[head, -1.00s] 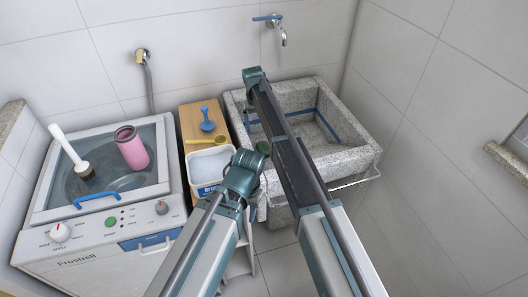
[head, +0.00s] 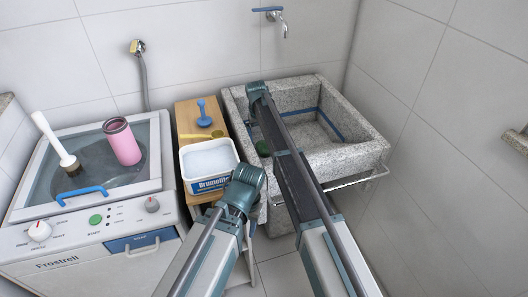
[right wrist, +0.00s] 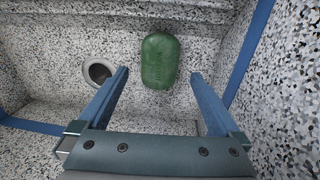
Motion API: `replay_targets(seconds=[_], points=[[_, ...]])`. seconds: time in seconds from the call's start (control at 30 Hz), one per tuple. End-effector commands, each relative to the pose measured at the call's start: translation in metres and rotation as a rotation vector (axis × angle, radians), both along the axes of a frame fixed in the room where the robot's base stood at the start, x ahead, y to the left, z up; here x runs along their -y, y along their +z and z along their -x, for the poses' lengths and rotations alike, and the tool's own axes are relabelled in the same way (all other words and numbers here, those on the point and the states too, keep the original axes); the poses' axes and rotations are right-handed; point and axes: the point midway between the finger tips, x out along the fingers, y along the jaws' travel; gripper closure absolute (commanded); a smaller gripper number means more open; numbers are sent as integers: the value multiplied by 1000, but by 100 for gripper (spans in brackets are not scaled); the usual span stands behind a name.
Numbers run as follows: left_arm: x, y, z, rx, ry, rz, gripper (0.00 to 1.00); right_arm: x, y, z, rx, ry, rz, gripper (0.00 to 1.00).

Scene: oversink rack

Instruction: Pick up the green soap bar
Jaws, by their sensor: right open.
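The green soap bar (right wrist: 159,61) lies on the speckled stone floor of the sink (head: 352,152). In the head view only a small part of the soap (head: 263,148) shows beside my right arm. My right gripper (right wrist: 159,76) is open and empty in the right wrist view. Its two blue fingers point toward the soap, one to each side of its near end, with gaps on both sides; I cannot tell how high they are above it. In the head view the right arm hides its fingers. My left arm shows, but its gripper does not.
The sink has stone walls, a blue band (head: 331,126) and a drain hole (right wrist: 97,71) left of the soap. A white tub (head: 208,160) and a blue scoop (head: 203,115) stand on a wooden shelf (head: 187,117). Left is a washing machine (head: 80,240) with a pink cup (head: 122,141).

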Motion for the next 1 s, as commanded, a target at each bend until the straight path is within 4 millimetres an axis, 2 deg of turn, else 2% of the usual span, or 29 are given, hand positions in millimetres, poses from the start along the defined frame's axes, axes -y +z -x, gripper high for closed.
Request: replay_targets(seconds=[0.03, 0.23, 0.57, 1.0], points=[[0, -12, 0, 0, 0, 0, 50, 1, -12, 0, 0, 0, 0, 0], [0, -36, 0, 0, 0, 0, 50, 4, -36, -1, 0, 0, 0, 0], [0, -38, 0, 0, 0, 0, 50, 4, -38, -2, 0, 0, 0, 0], [0, -38, 0, 0, 0, 0, 50, 4, -38, -2, 0, 0, 0, 79]])
